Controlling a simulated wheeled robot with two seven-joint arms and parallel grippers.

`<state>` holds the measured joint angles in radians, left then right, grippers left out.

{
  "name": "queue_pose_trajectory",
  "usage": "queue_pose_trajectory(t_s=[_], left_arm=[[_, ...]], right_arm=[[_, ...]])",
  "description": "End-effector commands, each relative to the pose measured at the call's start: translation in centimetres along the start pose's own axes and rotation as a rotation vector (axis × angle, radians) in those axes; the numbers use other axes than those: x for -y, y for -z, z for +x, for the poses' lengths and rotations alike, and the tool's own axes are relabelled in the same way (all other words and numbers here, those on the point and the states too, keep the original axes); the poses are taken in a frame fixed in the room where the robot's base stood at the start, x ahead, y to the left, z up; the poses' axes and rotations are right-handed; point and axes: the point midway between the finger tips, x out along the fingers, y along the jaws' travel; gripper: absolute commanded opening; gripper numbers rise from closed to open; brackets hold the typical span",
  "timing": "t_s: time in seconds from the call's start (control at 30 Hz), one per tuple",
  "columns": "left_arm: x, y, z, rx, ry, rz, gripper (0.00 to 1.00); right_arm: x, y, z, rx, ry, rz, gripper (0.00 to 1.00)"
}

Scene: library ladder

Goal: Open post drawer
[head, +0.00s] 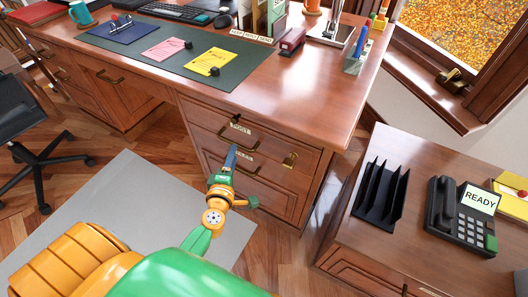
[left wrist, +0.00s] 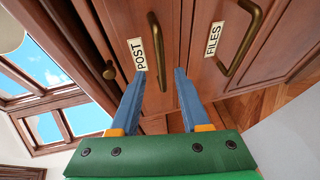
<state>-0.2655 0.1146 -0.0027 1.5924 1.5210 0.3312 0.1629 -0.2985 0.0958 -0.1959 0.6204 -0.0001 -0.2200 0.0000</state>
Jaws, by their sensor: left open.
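The post drawer (left wrist: 120,25) is the upper drawer in the desk's right pedestal, with a white POST label (left wrist: 137,54) and a curved brass handle (left wrist: 157,50). It looks shut; its handle also shows in the head view (head: 238,134). My left gripper (left wrist: 160,78) is open and empty, its blue fingers pointing at the drawer fronts. In the left wrist view one end of the post handle appears between the fingertips; I cannot tell whether they touch. The FILES label (left wrist: 213,38) and its handle (left wrist: 240,38) are on the drawer below. My right gripper is not in view.
The wooden desktop (head: 330,80) overhangs the drawers. A low cabinet at right holds a black rack (head: 380,193) and a phone (head: 462,215). An office chair (head: 30,140) stands left. A grey mat (head: 125,190) covers open floor.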

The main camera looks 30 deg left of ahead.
Motion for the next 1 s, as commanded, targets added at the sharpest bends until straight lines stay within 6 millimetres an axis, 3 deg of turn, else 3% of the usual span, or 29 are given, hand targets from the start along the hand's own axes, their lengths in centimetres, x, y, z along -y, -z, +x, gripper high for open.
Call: queue_pose_trajectory(t_s=[0.2, 0.3, 0.57, 0.6, 0.77, 1.0], left_arm=[[0.0, -0.1, 4.5, 0.002, -0.002, 0.003, 0.46], [0.0, -0.1, 5.7, 0.003, 0.0, 0.004, 0.46], [-0.1, -0.1, 6.2, 0.005, 0.002, 0.006, 0.46], [-0.1, -0.1, 6.2, 0.005, 0.002, 0.006, 0.43], [-0.1, -0.1, 6.2, 0.005, 0.002, 0.006, 0.0], [-0.1, -0.2, 6.2, 0.006, 0.002, 0.006, 0.0]], right_arm=[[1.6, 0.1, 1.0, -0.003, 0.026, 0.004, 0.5], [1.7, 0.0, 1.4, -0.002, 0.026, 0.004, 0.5], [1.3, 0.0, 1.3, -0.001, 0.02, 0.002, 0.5], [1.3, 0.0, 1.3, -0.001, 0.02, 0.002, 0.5], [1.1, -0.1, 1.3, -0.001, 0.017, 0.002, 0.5], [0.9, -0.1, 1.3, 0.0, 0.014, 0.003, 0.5]])
